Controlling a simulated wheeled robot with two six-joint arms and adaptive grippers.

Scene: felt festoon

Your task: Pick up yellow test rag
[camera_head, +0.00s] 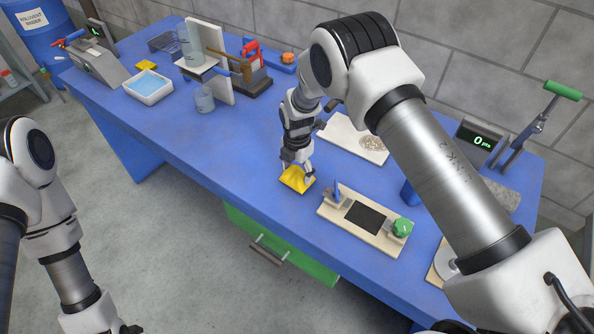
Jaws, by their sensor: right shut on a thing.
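The yellow test rag (293,180) is a small crumpled yellow cloth at the front edge of the blue table (225,140), near its middle. My right gripper (297,166) comes down on it from above and is shut on it. Whether the rag still touches the tabletop is hard to tell. My left arm is at the lower left, over the floor, and only a dark tip of its gripper (131,329) shows at the bottom edge. The left jaws are cut off there.
Just right of the rag lies a cream board (330,211) with a dark square and a green knob (402,228). Behind my right gripper is a white board (340,135) with a pale round piece. A white tray of blue liquid (148,88) stands far left. The table left of the rag is clear.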

